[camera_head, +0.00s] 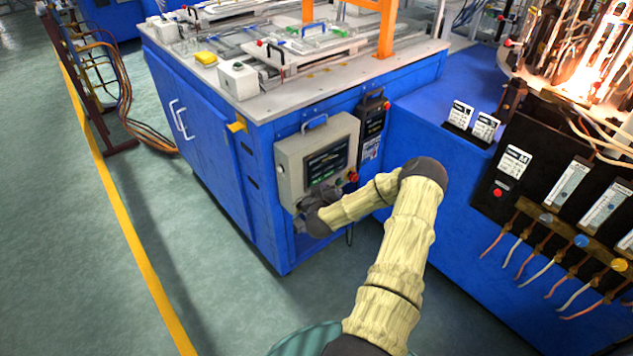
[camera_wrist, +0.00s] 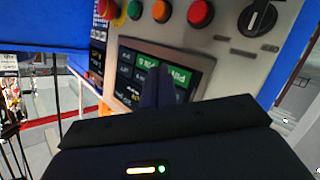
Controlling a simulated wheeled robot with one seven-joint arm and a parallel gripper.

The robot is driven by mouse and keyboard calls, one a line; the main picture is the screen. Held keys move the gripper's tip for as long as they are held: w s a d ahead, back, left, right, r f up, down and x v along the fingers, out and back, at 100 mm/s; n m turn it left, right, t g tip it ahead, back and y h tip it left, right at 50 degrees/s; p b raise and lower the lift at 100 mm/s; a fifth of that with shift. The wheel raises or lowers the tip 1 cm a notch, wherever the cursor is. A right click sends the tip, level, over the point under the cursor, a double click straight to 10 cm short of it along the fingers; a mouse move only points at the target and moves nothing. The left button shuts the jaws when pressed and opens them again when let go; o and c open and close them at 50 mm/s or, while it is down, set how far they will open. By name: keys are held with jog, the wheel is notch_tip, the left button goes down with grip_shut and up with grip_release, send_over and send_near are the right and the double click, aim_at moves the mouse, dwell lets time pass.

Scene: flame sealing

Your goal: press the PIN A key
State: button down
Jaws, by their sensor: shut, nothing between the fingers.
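The control panel (camera_head: 290,160) is a beige box on the blue cabinet's corner, with a dark touch screen (camera_head: 326,164). In the wrist view the screen (camera_wrist: 125,88) shows green keys with small white text. A bright green key (camera_wrist: 182,74) at its upper right begins with "PIN"; its last letter is not clear, and another green key (camera_wrist: 143,61) lies to its left. My gripper (camera_wrist: 158,80) is shut and empty, its dark fingertips in front of the screen between these keys, covering part of it. I cannot tell whether they touch. In the head view my wrist hides the gripper.
A row of round buttons, including a red one (camera_wrist: 200,13), and a black rotary knob (camera_wrist: 257,18) sit beside the screen. A black control box (camera_head: 372,130) is mounted right of the panel. Open green floor (camera_head: 90,230) lies to the left.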

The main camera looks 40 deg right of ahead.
jog(key=shift+w, duration=0.15)
dwell(0.7)
jog(key=shift+w, duration=0.25)
jog(key=shift+w, duration=0.35)
dwell(0.6)
jog(key=shift+s, duration=0.1)
jog(key=shift+s+p, duration=0.4)
jog(key=shift+s, duration=0.25)
jog(key=shift+s, duration=0.1)
jog(key=s, duration=0.2)
jog(key=s+p, duration=0.1)
jog(key=s, duration=0.1)
jog(key=shift+s+d, duration=0.2)
jog(key=shift+s, duration=0.2)
jog(key=shift+r, duration=0.1)
dwell(0.8)
